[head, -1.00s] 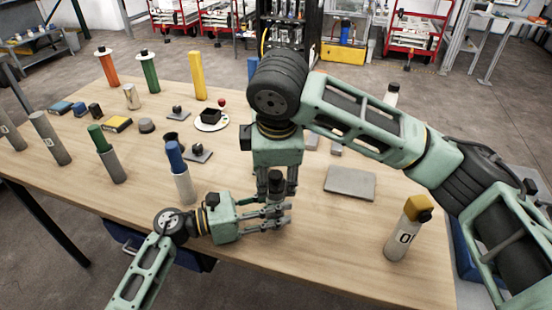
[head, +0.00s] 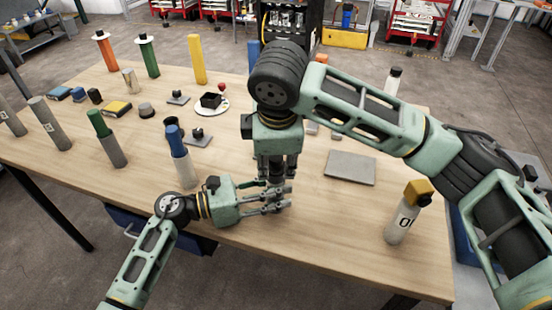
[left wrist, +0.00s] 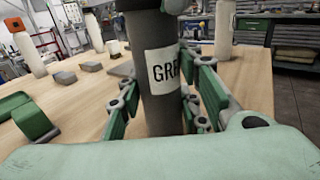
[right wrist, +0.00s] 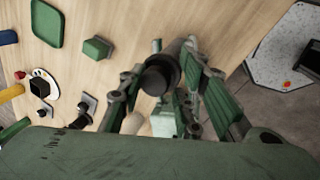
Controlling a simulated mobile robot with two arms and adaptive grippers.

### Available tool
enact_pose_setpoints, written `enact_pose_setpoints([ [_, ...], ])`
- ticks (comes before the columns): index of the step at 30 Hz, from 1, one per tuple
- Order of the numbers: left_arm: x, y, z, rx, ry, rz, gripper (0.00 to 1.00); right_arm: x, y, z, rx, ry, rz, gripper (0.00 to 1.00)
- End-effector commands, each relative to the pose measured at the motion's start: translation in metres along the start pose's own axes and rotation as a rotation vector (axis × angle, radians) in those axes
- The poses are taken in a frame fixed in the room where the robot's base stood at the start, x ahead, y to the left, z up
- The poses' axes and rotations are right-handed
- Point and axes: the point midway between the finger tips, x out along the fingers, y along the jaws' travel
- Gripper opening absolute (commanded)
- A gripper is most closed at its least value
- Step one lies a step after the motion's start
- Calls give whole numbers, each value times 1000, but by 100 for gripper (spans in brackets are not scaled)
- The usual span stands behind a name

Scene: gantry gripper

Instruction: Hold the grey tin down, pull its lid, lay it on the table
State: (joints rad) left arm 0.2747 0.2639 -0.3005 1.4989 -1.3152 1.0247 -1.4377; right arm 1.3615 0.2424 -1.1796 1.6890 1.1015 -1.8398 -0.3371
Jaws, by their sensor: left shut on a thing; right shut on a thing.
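The grey tin (left wrist: 155,105) stands upright near the table's front edge, and part of its label shows in the left wrist view. My left gripper (head: 278,200) is shut around its body from the left. The tin's black lid (right wrist: 159,77) shows end-on in the right wrist view. My right gripper (right wrist: 170,92) comes down from above and is shut on the lid. In the head view my right gripper (head: 277,176) and the left fingers hide most of the tin and lid. I cannot tell whether there is a gap between lid and tin.
A flat grey slab (head: 350,168) lies to the right. A yellow-capped bottle (head: 406,215) stands at the front right. A blue-topped cylinder (head: 181,158) and a green-topped one (head: 109,142) stand to the left. The wooden table (head: 320,225) is bare between tin and bottle.

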Motion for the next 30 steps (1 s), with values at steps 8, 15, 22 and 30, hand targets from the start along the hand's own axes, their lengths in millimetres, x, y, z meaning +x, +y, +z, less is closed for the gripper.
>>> enact_pose_setpoints([
  [8, 1, -3, -1, 2, 2, -8, 5, -1, 3, 1, 5, 0, 8, 6],
  [15, 1, -3, -1, 2, 2, -9, 5, -5, 5, 1, 6, 0, 10, 6],
  [22, 0, -3, -2, 1, 4, -8, 5, -17, 8, 1, 5, 0, 9, 6],
  [30, 0, -2, -2, 0, 4, -5, 5, -29, 11, 1, 4, 0, 5, 6],
])
